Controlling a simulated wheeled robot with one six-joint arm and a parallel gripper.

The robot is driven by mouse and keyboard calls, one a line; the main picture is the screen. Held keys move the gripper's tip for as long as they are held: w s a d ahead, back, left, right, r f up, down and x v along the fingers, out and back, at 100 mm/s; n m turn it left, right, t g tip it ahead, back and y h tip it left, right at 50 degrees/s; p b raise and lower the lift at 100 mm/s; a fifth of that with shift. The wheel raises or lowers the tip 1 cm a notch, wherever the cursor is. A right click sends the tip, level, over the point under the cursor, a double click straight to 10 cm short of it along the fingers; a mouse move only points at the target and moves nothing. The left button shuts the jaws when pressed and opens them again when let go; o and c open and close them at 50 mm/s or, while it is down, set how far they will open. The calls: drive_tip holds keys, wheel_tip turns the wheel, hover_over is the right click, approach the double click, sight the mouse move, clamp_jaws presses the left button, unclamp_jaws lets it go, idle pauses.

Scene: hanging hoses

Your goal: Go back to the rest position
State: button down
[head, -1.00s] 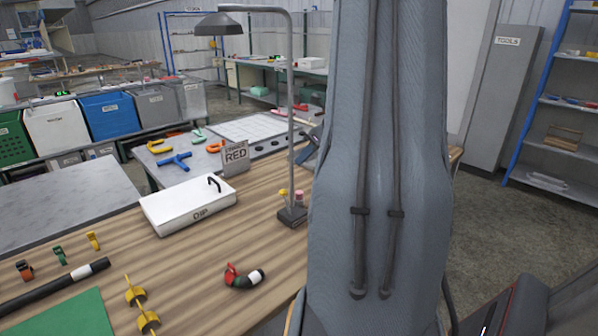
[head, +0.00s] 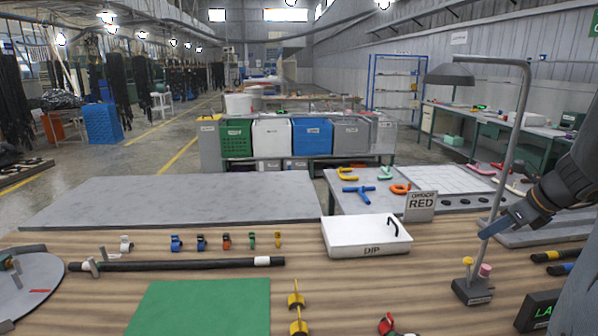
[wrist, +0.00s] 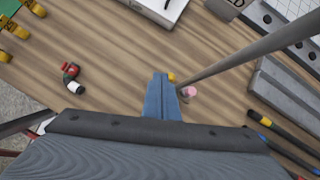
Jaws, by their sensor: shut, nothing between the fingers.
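My gripper (head: 496,226) shows at the right of the head view, on my dark arm that enters from the right edge. Its blue fingers are together and hold nothing. In the wrist view the fingers (wrist: 161,98) point over the wooden table, beside the lamp post (wrist: 235,55). The lamp (head: 450,74) stands upright on a dark base (head: 472,291) with a yellow and a pink knob. I cannot tell if the gripper touches the post.
A grey bench (head: 180,196) lies behind.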

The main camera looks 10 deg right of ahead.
drive_tip(key=s+a+f+n+g, duration=0.1)
drive_tip(key=s+a+n, duration=0.3)
drive_tip(key=a+n, duration=0.6)
drive_tip(key=s+a+f+n+g+h, duration=0.1)
drive_tip(key=s+a+f+n+g, duration=0.1)
drive_tip(key=a+n, duration=0.9)
drive_tip(key=s+a+f+n+g, duration=0.2)
drive_tip(key=s+a+n, duration=0.5)
drive_tip(key=a, duration=0.8)
drive_tip(key=shift+a+f+n+h, duration=0.35)
drive_tip(key=shift+f+n, duration=0.35)
drive_tip(key=shift+n, duration=1.2)
